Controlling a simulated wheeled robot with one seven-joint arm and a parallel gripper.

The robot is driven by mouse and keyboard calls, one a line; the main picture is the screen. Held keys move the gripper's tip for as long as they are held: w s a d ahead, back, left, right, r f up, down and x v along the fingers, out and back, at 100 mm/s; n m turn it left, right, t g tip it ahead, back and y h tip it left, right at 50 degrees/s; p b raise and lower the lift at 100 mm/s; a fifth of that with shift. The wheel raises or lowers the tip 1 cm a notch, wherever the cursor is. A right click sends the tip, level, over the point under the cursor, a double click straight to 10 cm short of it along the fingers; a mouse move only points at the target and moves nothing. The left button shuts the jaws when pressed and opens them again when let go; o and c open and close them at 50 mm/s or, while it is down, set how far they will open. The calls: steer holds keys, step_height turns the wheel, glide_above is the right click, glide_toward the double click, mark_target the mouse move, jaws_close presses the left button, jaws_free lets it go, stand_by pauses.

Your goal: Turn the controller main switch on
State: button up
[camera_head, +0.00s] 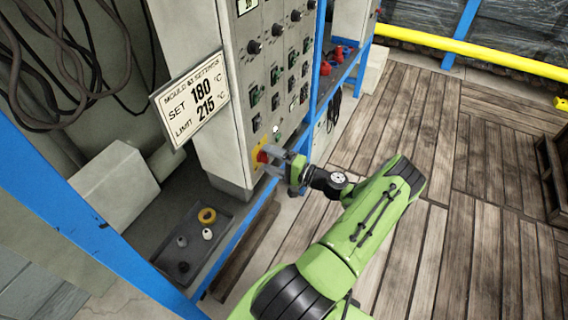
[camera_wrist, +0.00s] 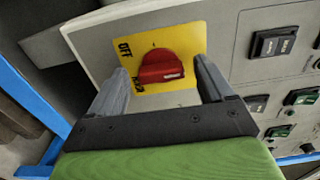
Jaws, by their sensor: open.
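The controller (camera_head: 227,120) is a pale grey cabinet with rows of knobs and switches on its front. Its main switch is a red rotary handle (camera_wrist: 163,68) on a yellow plate (camera_wrist: 190,39), low on the panel; the red handle also shows in the head view (camera_head: 262,157). "OFF" is printed at the plate's upper left, with other lettering below it partly hidden by a finger. My gripper (camera_wrist: 166,88) is open, its two grey fingers on either side of the red handle. Whether they touch it I cannot tell. In the head view my gripper (camera_head: 270,161) is at the panel's lower edge.
A sign (camera_head: 189,99) reading set 180 °C and limit 215 °C sticks out left of the panel. Black rocker switches (camera_wrist: 273,43) sit close to the right of the plate. A grey tray (camera_head: 222,217) with small parts lies below. Blue posts (camera_head: 318,60) frame the rack; wooden floor is open at right.

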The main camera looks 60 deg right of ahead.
steer(key=s+d, duration=0.1)
steer(key=s, duration=1.4)
steer(key=shift+d+p, duration=0.15)
steer(key=shift+p, duration=0.3)
